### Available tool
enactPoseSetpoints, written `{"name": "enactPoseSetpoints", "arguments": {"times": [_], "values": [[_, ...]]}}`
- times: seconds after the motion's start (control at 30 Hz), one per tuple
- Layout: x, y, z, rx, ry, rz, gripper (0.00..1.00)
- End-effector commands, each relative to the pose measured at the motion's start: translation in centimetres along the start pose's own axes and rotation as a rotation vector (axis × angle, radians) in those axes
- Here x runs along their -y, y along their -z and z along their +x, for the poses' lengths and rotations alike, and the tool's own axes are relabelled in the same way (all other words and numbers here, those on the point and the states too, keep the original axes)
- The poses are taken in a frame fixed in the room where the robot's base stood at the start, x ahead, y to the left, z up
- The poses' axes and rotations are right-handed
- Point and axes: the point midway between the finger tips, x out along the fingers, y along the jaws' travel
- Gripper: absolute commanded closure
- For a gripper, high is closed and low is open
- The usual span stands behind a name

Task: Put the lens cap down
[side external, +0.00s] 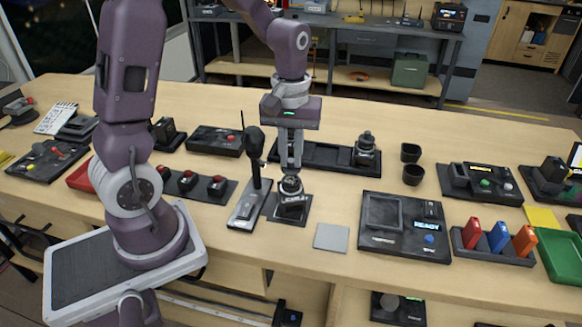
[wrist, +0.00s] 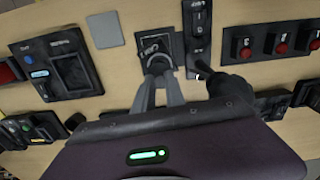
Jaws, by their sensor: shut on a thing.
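My gripper (side external: 291,172) is shut on a small dark round piece with pale markings (side external: 291,188), which I take to be the lens cap. In the wrist view my gripper (wrist: 158,68) has its fingertips close together at the dark piece (wrist: 153,47). The piece is at or just over a dark square pad (side external: 287,216); I cannot tell whether it touches the pad or whether a lens body is under it. The fingers hide part of it. A similar dark lens-like object (side external: 367,152) stands upright on the long black tray behind.
A microphone on a grey base (side external: 246,208) stands close to the left of my gripper. A flat grey square (side external: 332,237) lies to the right, with a black READY console (side external: 405,245) beyond it. Bare wood surrounds the grey square.

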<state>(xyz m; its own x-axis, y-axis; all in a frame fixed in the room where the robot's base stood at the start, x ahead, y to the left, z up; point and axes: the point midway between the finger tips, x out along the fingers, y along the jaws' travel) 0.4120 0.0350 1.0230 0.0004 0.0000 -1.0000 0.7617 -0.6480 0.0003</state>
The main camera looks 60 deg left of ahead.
Motion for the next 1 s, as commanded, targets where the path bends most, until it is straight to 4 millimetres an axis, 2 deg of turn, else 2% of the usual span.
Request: {"name": "enactPoseSetpoints", "arguments": {"times": [0.1, 0.2, 0.33, 0.47, 0.6, 0.7, 0.8, 0.9, 1.0], "values": [[-0.1, 0.1, -3.3, -0.007, -0.004, 0.001, 1.0], [-0.1, 0.1, -5.3, -0.005, -0.003, 0.001, 1.0], [-1.2, -0.6, -6.1, 0.0, 0.001, 0.041, 1.0], [-4.5, -3.0, -4.4, 0.004, 0.004, 0.162, 1.0], [-8.0, -6.3, -1.9, 0.003, 0.004, 0.301, 1.0], [-9.5, -8.3, -0.7, 0.003, 0.003, 0.368, 1.0], [-10.1, -9.0, 1.1, 0.004, 0.005, 0.394, 1.0], [-10.1, -9.1, 3.7, 0.005, 0.005, 0.395, 1.0], [-10.1, -9.1, 5.5, 0.003, 0.003, 0.395, 1.0]]}}
